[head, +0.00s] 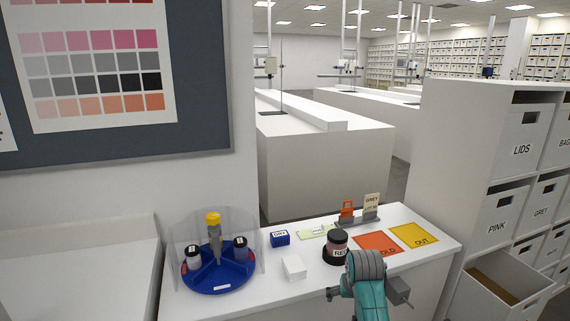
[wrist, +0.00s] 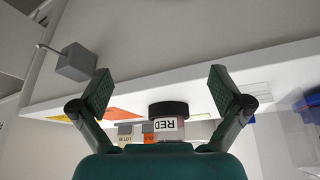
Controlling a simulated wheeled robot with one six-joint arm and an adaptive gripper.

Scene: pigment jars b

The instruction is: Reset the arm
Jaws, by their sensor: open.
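My gripper (wrist: 160,86) shows in the wrist view with its two fingers spread wide and nothing between the pads. In the head view my teal arm is at the bottom right of the bench, and the fingers cannot be made out clearly. A jar labelled RED (head: 338,240) stands upright in a black round base on the bench, just beyond my arm. The RED jar also shows in the wrist view (wrist: 167,128), upside down, past the fingers and apart from them.
A blue divided carousel (head: 220,287) with several jars and a clear shield stands at the left of the bench. A white block (head: 293,268), a blue box (head: 280,238), an orange mat (head: 376,244) and a yellow OUT mat (head: 414,235) lie nearby. Right is an open drawer (head: 497,294).

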